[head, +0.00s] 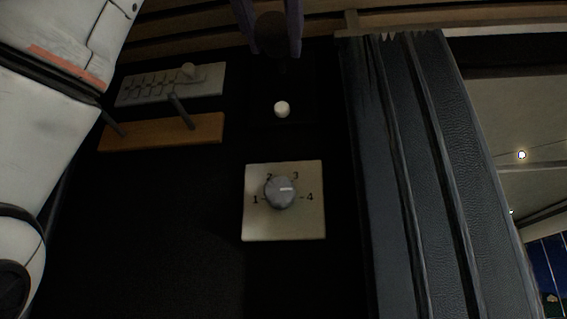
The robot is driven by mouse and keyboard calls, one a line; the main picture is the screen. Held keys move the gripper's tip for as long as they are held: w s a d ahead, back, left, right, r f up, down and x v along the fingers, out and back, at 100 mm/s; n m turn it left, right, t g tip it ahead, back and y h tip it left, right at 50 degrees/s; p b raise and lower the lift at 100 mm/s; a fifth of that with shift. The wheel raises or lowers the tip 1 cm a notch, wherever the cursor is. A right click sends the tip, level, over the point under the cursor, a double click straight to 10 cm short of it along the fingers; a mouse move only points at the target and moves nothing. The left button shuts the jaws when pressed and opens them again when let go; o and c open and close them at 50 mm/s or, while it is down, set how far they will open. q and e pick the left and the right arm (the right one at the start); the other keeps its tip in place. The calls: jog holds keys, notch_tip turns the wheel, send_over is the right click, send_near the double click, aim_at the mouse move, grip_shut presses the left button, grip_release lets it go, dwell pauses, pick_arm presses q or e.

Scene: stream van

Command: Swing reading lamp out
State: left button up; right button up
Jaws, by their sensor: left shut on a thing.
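The reading lamp seems to be the dark rounded piece (272,36) at the top middle of the head view, close against the dark wall panel. Its outline is hard to make out in the shadow. My left gripper (270,40) comes down from the top edge, with one purplish finger on each side of this dark piece. It is shut on it. The upper part of the gripper is cut off by the picture edge. My right gripper is not in view.
Below the lamp are a small white knob (282,109) and a square plate (257,222) with a grey dial (281,191) numbered 1 to 4. A slider panel (213,83) and wooden rail (160,136) sit left. A dark pleated curtain (400,180) hangs right.

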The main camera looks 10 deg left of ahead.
pick_arm(q)
jog(key=shift+s+r, duration=0.1)
dwell(0.4)
jog(key=o, duration=1)
jog(key=shift+o, duration=0.2)
jog(key=s+f+b, duration=0.1)
jog(key=s+b, duration=0.1)
jog(key=s, duration=0.8)
jog(key=shift+d+f, duration=0.2)
jog(key=shift+f, duration=0.15)
